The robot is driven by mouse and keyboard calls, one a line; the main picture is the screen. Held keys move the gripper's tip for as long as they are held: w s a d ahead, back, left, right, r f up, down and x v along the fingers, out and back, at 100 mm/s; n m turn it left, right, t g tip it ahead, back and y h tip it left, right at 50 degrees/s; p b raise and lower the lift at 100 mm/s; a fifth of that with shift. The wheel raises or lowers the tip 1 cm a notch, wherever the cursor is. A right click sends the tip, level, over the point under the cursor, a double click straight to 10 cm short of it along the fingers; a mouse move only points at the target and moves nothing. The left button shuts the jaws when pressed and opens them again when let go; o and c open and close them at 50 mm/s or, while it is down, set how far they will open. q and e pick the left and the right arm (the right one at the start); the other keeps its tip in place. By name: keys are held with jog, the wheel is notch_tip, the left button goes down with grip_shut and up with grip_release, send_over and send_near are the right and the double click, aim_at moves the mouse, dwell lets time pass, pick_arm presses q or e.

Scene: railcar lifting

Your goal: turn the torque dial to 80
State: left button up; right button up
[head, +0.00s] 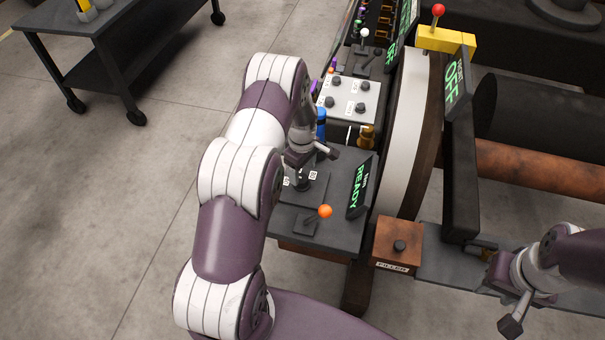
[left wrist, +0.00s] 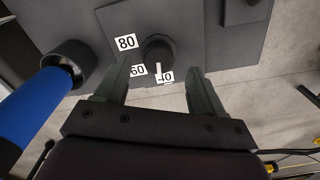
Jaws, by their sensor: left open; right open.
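The torque dial (left wrist: 158,50) is a round black knob on a dark plate. White labels reading 80 (left wrist: 126,42), 60 (left wrist: 138,70) and 40 (left wrist: 165,76) sit around it. A small white mark shows at the knob's edge near the 40 label. My left gripper (left wrist: 158,64) is open, with one finger on each side of the dial and visible gaps to it. In the head view my left gripper (head: 301,168) is over the dial's panel and partly hides the dial. My right gripper (head: 511,292) is at the lower right, apart from the panel, open and empty.
An orange-knobbed lever (head: 325,211) stands close to the dial, beside a READY display (head: 359,188). A blue handle (left wrist: 42,105) is left of my left fingers. A rusty box with a black button (head: 398,247) is to the right. A dark cart (head: 88,45) stands at the upper left.

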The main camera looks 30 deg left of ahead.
aim_at(302, 178)
pick_arm(q)
jog(key=f, duration=0.3)
jog(key=shift+w+a, duration=0.1)
jog(key=shift+w, duration=0.1)
jog(key=shift+f, duration=0.35)
jog(key=shift+s, duration=0.1)
jog(key=c, duration=1.1)
jog(key=shift+o, duration=0.2)
